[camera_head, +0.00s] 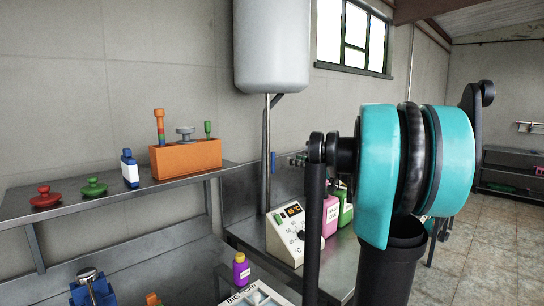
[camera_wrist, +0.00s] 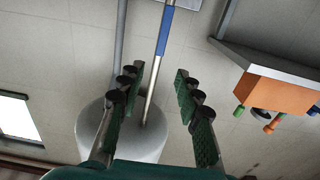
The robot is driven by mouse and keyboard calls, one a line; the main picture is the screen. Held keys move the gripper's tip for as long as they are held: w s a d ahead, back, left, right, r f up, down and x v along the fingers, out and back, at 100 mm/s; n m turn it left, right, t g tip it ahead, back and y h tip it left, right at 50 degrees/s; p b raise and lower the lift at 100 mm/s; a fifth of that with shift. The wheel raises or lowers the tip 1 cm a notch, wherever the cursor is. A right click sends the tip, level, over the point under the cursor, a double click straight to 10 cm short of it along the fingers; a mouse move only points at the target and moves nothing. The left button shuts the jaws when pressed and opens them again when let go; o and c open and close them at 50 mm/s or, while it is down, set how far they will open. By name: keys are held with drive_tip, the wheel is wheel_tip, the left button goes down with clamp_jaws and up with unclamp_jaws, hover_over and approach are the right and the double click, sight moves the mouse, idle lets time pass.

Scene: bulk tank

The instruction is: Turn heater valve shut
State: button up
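The white cylindrical heater tank (camera_head: 272,45) hangs on the wall, with a metal pipe (camera_head: 267,140) running down from it. A small blue handle (camera_head: 273,162), which looks like the valve lever, stands upright beside the pipe. In the wrist view, which is turned upside down, the tank (camera_wrist: 122,135) is low in the picture and a blue sleeve (camera_wrist: 165,30) shows on a thin metal rod beyond the fingers. My gripper (camera_wrist: 157,78) is open, with nothing touching its fingers; the rod lies between them in the picture, farther off.
A metal shelf (camera_head: 75,215) holds an orange tool box (camera_head: 186,158), a blue-white bottle (camera_head: 130,169) and red and green knobs. A temperature controller (camera_head: 290,230) and a pink container (camera_head: 331,212) stand on the bench below the tank. My teal arm covers the right of the head view.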

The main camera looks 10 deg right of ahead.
sight(274, 155)
drive_tip(key=x, duration=1.2)
drive_tip(key=shift+w+a, duration=0.25)
drive_tip(key=shift+w, duration=0.05)
clamp_jaws()
